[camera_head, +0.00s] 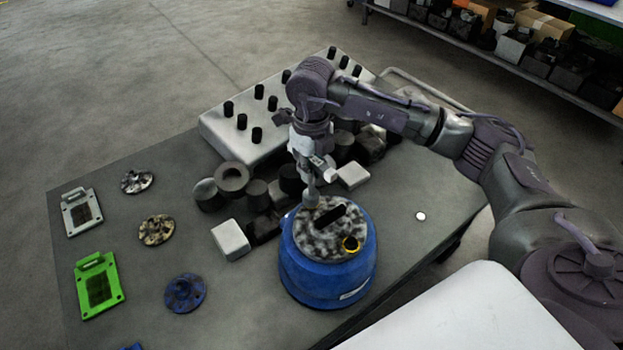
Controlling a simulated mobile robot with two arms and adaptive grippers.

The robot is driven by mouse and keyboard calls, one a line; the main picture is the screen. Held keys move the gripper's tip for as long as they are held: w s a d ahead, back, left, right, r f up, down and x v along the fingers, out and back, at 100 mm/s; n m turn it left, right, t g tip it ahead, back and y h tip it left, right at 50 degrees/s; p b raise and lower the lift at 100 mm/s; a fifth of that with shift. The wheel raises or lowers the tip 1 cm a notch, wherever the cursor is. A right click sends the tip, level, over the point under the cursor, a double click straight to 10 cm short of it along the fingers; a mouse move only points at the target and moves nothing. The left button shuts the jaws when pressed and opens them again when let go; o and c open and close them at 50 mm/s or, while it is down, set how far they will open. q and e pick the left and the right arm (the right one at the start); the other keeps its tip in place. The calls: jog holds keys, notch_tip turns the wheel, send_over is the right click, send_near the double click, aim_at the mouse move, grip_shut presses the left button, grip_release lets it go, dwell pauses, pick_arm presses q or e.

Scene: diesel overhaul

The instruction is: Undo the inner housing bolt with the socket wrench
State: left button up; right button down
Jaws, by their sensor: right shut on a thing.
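A round blue housing (322,278) stands near the table's front edge. My right gripper (312,162) points down above the far left edge of the housing and is shut on the socket wrench (311,188). The wrench's lower end meets or nearly meets the top at the far left rim; I cannot tell whether it sits on the bolt. The inner housing bolt is hidden or too small to make out there. My left gripper is not in view.
A pale block with several black pegs (222,127) stands behind. Dark cylinders (207,195) and a pale cube (230,240) crowd behind and left of the housing. Flanges (185,293) and a green plate (97,285) lie left. The table (440,185) is mostly clear right.

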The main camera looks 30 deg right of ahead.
jog(key=shift+n, duration=0.9)
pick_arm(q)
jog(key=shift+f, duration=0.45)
pick_arm(e)
jog(key=shift+r, duration=0.1)
